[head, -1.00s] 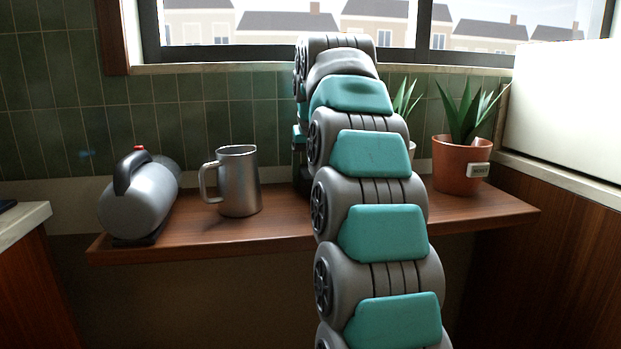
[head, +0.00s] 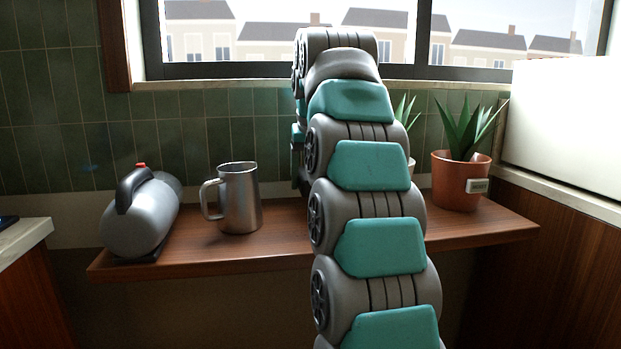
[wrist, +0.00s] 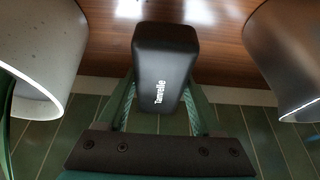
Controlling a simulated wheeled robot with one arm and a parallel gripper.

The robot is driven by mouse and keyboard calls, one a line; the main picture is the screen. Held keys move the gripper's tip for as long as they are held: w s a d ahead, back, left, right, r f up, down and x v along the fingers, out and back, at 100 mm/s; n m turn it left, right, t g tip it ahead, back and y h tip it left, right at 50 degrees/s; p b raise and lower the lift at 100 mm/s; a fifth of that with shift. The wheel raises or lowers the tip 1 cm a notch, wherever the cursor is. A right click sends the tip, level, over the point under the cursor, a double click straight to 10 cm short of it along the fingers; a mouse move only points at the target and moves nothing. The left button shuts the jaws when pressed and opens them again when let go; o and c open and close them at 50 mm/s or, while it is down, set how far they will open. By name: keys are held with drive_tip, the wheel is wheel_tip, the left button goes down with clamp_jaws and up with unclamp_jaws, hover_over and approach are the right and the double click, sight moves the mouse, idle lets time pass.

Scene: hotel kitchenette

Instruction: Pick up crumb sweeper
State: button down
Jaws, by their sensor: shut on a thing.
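The crumb sweeper (wrist: 165,65) is a black, rounded block with white lettering, seen in the wrist view. My gripper (wrist: 162,90) is shut on it, with a teal finger along each side. In the head view my own arm hides the gripper and nearly all of the sweeper. I cannot tell how far the sweeper is from the shelf (head: 275,235).
A metal mug (head: 240,200) stands left of my arm and shows close in the wrist view (wrist: 288,55). A pale speckled pot (wrist: 40,50) is close on the other side. A grey canister (head: 142,215) lies far left; a potted plant (head: 460,180) stands right.

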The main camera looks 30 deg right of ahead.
drive_tip(key=s+a, duration=0.2)
drive_tip(key=s, duration=0.2)
drive_tip(key=s+a+r+b, duration=0.1)
drive_tip(key=s+a, duration=0.1)
drive_tip(key=s, duration=0.2)
drive_tip(key=s+a+b, duration=0.1)
drive_tip(key=s+a, duration=0.2)
drive_tip(key=s, duration=0.1)
drive_tip(key=shift+s+a+r, duration=0.1)
drive_tip(key=shift+s+r, duration=0.05)
drive_tip(key=c, duration=0.6)
unclamp_jaws()
drive_tip(key=shift+c, duration=0.2)
drive_tip(key=c, duration=0.6)
drive_tip(key=shift+r, duration=0.15)
